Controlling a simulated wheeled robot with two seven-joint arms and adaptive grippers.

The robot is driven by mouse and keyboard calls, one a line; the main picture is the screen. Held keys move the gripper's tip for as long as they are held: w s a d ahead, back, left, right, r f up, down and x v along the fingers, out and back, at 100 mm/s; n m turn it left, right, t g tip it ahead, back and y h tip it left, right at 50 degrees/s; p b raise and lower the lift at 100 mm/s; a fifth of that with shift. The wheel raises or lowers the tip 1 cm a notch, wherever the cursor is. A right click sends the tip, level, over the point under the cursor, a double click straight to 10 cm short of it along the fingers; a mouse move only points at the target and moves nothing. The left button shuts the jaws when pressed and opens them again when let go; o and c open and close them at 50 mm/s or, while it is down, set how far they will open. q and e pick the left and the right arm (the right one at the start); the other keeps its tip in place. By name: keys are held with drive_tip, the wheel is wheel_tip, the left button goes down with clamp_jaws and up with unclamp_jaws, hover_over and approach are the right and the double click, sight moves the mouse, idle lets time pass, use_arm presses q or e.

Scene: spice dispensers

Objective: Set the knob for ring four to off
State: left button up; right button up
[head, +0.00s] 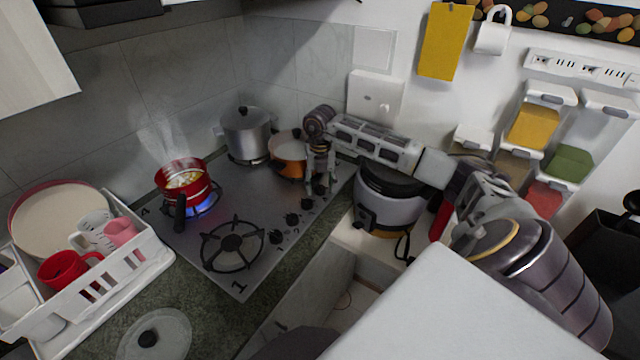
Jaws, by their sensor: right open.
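The stove (205,235) has a column of black knobs along its right side. The nearer knobs (277,237), (292,219) and (306,204) show clearly; another at the far end is partly hidden by my right gripper (317,185). That gripper is open and points down at the far end of the knob column; I cannot tell whether it touches a knob. A blue flame (204,207) burns under a steaming red pot (183,182) on the far-left ring, near a "4" mark. The near ring (233,243) is bare, beside a "1" mark. My left gripper is out of view.
A silver pot (246,133) and a copper pot (287,155) stand at the back of the stove. A rice cooker (388,205) sits right of the knobs, under my right arm. A white dish rack (105,262) stands at the left, a glass lid (155,335) in front.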

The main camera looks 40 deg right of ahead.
drive_tip(key=c, duration=1.1)
